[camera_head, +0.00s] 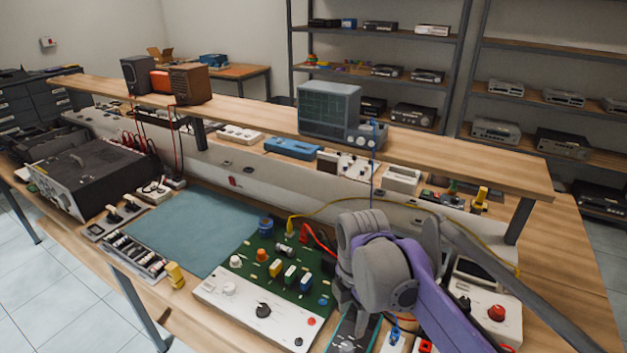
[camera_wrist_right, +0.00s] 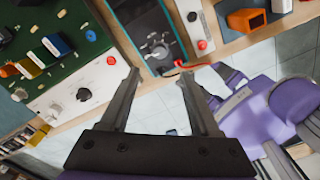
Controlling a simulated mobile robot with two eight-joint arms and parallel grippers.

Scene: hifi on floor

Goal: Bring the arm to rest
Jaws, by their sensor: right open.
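My right gripper (camera_head: 345,310) comes in on the purple and grey right arm (camera_head: 440,305) from the lower right in the head view. Beyond the fingertips lies a teal-edged handheld meter (camera_wrist_right: 152,35), whose top also shows below the gripper in the head view (camera_head: 350,340). My left gripper is in neither view.
A wooden raised shelf (camera_head: 440,150) runs behind the arm, with an oscilloscope (camera_head: 330,108) on it. A white box with a red button (camera_head: 487,312) sits right of the gripper. A yellow cable (camera_head: 330,203) arches behind it. The blue mat (camera_head: 190,228) is bare.

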